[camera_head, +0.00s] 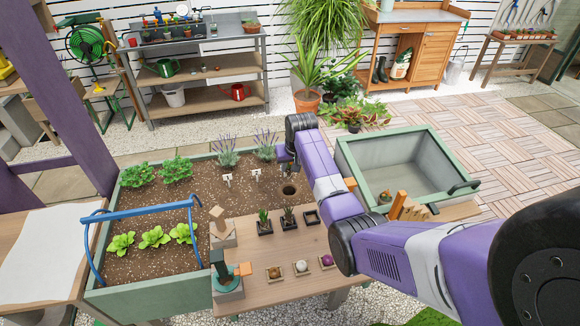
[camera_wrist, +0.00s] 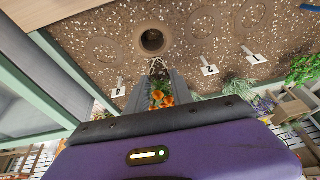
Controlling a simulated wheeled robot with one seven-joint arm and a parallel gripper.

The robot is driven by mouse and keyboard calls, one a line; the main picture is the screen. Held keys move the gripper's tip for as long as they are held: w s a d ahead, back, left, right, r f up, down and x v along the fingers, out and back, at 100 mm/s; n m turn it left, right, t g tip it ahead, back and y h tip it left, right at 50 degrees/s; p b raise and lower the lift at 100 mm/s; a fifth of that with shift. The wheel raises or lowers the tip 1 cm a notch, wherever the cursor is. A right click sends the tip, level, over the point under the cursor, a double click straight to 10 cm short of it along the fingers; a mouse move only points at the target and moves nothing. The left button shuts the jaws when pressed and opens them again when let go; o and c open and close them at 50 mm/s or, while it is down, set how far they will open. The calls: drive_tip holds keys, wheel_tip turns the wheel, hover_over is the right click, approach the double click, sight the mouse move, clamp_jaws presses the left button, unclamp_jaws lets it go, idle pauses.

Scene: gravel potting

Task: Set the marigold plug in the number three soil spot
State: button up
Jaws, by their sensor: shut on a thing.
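My gripper (camera_wrist: 157,88) is shut on the marigold plug (camera_wrist: 160,98), which has orange flowers, green leaves and a pale root ball between the fingers. In the wrist view, the root end points toward an open round hole (camera_wrist: 152,40) in the dark soil. The plug appears near the hole but not in it; its height above the soil is hard to judge. The hole also shows in the head view (camera_head: 289,190), below my wrist. White tags read 2 (camera_wrist: 210,70) and 1 (camera_wrist: 255,57); a third tag (camera_wrist: 118,90) is unreadable. My arm hides the plug in the head view.
The planter's soil (camera_head: 150,198) holds lavender (camera_head: 227,152), lettuces (camera_head: 154,237) and other green plants. A green-rimmed basin (camera_head: 395,165) is at right.

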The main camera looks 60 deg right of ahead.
sight(290, 174)
wheel_tip(290, 174, down, 5)
drive_tip(key=b, duration=0.4)
drive_tip(key=shift+f+b, duration=0.95)
drive_tip(key=shift+f, duration=0.2)
drive_tip(key=shift+f+b, duration=0.75)
drive_tip(key=shift+f, duration=0.45)
drive_tip(key=o, duration=0.8)
drive_tip(key=shift+o, duration=0.2)
drive_tip(key=o, duration=0.5)
drive_tip(key=shift+o, duration=0.2)
